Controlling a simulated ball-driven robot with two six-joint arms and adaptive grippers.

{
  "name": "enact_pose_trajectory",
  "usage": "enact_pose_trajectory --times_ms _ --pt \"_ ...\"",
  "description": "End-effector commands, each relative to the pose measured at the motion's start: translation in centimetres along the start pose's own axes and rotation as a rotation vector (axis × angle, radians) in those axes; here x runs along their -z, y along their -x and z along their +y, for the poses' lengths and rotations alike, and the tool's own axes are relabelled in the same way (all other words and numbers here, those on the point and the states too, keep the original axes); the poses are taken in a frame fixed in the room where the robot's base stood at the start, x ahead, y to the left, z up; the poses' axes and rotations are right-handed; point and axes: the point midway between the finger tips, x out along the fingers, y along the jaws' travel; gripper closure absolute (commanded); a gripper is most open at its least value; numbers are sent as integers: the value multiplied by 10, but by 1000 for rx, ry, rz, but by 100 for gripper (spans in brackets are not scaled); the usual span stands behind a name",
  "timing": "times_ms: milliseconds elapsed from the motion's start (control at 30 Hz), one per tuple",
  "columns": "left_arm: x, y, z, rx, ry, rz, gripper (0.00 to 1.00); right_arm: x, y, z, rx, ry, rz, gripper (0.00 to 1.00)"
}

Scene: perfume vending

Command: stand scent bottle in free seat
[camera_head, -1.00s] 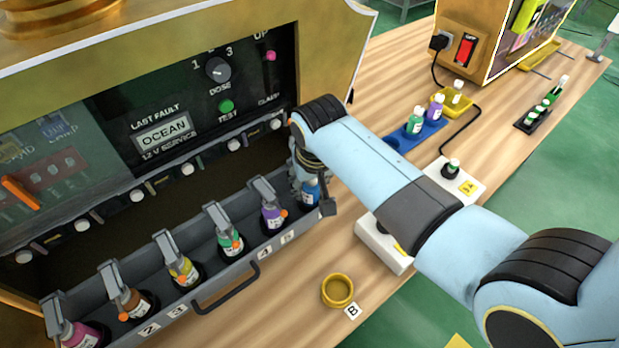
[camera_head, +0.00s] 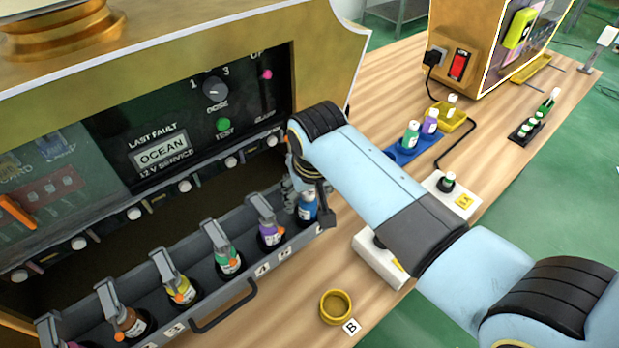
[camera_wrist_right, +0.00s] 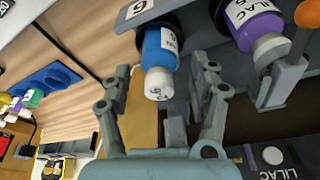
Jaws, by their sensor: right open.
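The blue scent bottle (camera_head: 307,211) stands in the right-end seat of the grey drawer rack (camera_head: 222,292), beside the purple bottle (camera_head: 270,234). In the right wrist view the blue bottle (camera_wrist_right: 162,50) shows its white cap towards me, by the label 6. My right gripper (camera_head: 303,187) is over this bottle from above. In the right wrist view its fingers (camera_wrist_right: 160,78) are spread on either side of the cap, with gaps visible. Green, yellow, brown and pink bottles fill the other visible seats, under grey clips. The blue bottle's base is hidden in its seat. My left gripper is out of view.
A blue tray (camera_head: 428,143) holds green and purple bottles. A yellow tray (camera_head: 461,122), a white block (camera_head: 470,186) with a dark bottle and a black rack (camera_head: 517,134) stand further back. A brass ring (camera_head: 335,307) lies in front. The machine front rises behind the drawer.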

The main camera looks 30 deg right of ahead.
Motion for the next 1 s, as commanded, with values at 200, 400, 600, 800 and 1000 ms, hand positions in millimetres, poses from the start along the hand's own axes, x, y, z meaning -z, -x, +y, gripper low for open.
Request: enact_pose_trajectory --times_ms 200,400,600,800,1000 --pt "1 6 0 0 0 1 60 1 52 -1 3 -2 4 39" --pt "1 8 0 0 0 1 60 1 84 0 1 -1 2 39" --pt "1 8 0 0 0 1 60 0 95 0 0 -1 0 39" --pt "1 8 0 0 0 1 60 0 95 0 0 -1 0 39" --pt "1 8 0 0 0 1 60 0 94 0 0 -1 0 39"
